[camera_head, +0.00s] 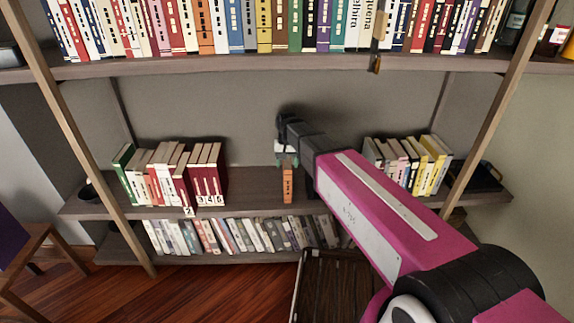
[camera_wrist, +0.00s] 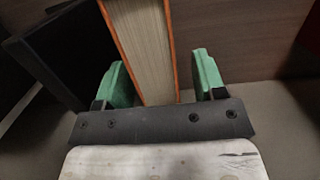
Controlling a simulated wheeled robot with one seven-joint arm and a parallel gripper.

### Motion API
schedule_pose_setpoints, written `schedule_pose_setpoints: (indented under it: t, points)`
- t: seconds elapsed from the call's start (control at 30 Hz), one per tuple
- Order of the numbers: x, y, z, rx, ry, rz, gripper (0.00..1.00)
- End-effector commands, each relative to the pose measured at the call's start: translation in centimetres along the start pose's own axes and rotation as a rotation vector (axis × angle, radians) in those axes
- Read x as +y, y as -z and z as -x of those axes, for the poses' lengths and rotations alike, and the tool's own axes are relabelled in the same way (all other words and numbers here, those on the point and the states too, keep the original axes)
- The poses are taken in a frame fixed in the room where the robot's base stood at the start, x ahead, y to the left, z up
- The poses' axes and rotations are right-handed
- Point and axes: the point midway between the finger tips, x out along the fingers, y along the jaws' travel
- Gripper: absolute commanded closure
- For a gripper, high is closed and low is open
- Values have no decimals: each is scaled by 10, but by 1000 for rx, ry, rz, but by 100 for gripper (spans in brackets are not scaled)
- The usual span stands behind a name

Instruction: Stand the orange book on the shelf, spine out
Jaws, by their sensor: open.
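The orange book (camera_head: 287,187) stands upright on the middle shelf (camera_head: 252,185), its lettered spine facing out. It stands apart from the book groups on either side. My gripper (camera_head: 287,162) is open at the top of the book. In the wrist view, the orange book (camera_wrist: 142,38) shows its pale page edges between orange covers. The green fingers of my gripper (camera_wrist: 162,62) are on either side of it. A gap shows between the book and the right finger; the left finger is close to the cover, and I cannot tell if it touches.
On the middle shelf, dark red and other books (camera_head: 205,175) stand at left, and pale and yellow books (camera_head: 410,165) at right. The upper shelf (camera_head: 230,67) is above my arm. A lower row of books (camera_head: 250,234) is below. Free shelf room lies beside the orange book.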

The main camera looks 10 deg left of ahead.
Motion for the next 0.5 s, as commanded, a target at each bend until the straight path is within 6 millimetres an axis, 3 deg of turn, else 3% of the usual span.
schedule_pose_setpoints:
  t: [0.5]
  points:
    - [0, 0, 82, 2, 1, 0, 36]
